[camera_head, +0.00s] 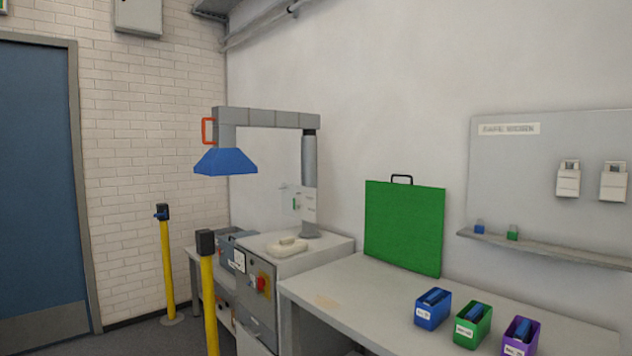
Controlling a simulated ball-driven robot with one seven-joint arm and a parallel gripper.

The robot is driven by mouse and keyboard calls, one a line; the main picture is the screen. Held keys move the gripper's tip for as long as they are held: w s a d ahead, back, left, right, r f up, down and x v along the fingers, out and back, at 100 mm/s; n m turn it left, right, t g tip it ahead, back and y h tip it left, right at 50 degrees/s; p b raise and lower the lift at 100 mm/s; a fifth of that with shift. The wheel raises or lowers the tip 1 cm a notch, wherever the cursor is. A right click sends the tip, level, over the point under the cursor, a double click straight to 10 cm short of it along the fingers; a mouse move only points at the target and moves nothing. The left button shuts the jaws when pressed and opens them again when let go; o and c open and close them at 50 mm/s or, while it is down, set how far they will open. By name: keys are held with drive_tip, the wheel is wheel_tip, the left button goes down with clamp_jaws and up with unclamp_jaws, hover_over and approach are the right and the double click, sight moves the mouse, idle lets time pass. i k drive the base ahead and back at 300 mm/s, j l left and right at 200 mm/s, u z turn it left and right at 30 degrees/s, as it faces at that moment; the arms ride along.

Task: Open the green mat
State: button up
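The green mat (405,226) is a flat, roughly square panel with a black handle (402,179) on its top edge. It stands upright at the back of the grey workbench (350,290), against or close to the wall. Its whole front face shows. My gripper is not in view.
Blue (432,310), green (472,325) and purple (521,337) bins stand at the bench's front right. Left of the bench is a grey cabinet (262,300) under a blue extraction hood (226,161). Yellow posts (209,305) stand before it. A shelf (545,248) is on the right wall.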

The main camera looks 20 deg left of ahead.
sight(404, 223)
drive_tip(key=u, duration=0.25)
drive_tip(key=i+j, duration=0.1)
drive_tip(key=i, duration=0.3)
drive_tip(key=i+j, duration=0.1)
drive_tip(key=i, duration=0.35)
